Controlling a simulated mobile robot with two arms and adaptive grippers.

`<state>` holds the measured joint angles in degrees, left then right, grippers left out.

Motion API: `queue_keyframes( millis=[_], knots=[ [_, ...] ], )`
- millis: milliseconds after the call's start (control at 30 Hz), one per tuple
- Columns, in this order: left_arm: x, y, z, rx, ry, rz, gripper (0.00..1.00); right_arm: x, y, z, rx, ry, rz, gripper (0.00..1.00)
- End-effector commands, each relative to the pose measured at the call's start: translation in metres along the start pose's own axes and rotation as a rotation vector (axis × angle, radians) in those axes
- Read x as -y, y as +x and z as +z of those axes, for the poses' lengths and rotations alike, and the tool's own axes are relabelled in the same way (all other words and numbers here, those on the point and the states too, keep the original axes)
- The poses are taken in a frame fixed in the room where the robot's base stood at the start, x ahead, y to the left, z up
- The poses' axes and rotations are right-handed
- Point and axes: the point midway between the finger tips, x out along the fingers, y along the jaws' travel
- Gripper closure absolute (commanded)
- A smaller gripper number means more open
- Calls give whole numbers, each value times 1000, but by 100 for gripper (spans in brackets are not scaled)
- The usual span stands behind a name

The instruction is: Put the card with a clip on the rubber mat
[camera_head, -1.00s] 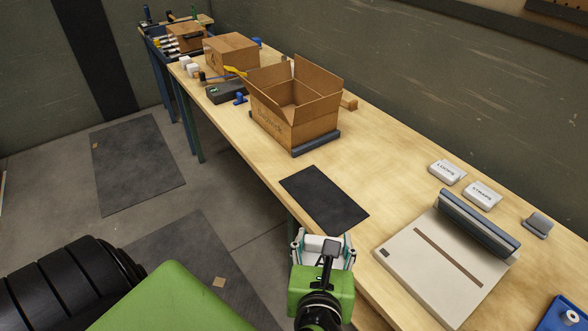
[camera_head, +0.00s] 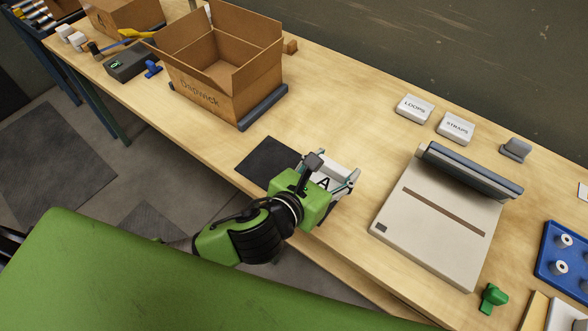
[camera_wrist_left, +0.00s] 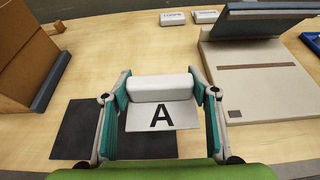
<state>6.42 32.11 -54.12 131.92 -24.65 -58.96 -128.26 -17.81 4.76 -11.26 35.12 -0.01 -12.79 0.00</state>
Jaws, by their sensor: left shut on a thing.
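My left gripper (camera_head: 333,172) is shut on the white clip of a card marked with a black A. In the left wrist view the clip (camera_wrist_left: 160,88) is a pale rounded block between the fingers (camera_wrist_left: 159,84), and the card (camera_wrist_left: 182,117) extends from it toward the camera. The black rubber mat (camera_head: 262,160) lies flat at the table's front edge, partly hidden by my gripper. In the left wrist view the mat (camera_wrist_left: 75,130) lies below and left, with the card overlapping its right part in the picture. I cannot tell the card's height. My right gripper is not in view.
An open cardboard box (camera_head: 220,95) stands on a dark base left of the mat. A beige flat device (camera_head: 430,235) with a raised dark bar lies to the right. White blocks labelled LOOPS (camera_head: 414,108) and STRAPS (camera_head: 456,127) sit behind. The table between is clear.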

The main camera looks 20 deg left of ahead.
Motion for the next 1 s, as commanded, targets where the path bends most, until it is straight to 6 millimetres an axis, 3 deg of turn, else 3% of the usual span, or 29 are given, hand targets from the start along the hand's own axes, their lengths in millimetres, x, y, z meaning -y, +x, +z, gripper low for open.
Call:
queue_keyframes(
  millis=[33, 200, 400, 767, 1000],
  knots=[
    [-16, 4, -6, -5, 5, 8, 67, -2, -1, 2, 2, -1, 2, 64],
    [-57, 19, -20, -5, 3, 9, 67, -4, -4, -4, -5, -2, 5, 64],
    [-90, 40, -50, -4, -2, 7, 67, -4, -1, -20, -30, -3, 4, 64],
    [-116, 56, -77, -4, -2, 7, 67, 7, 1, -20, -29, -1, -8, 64],
    [-114, 66, -101, -1, -4, 5, 67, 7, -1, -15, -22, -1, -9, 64]
  ],
)
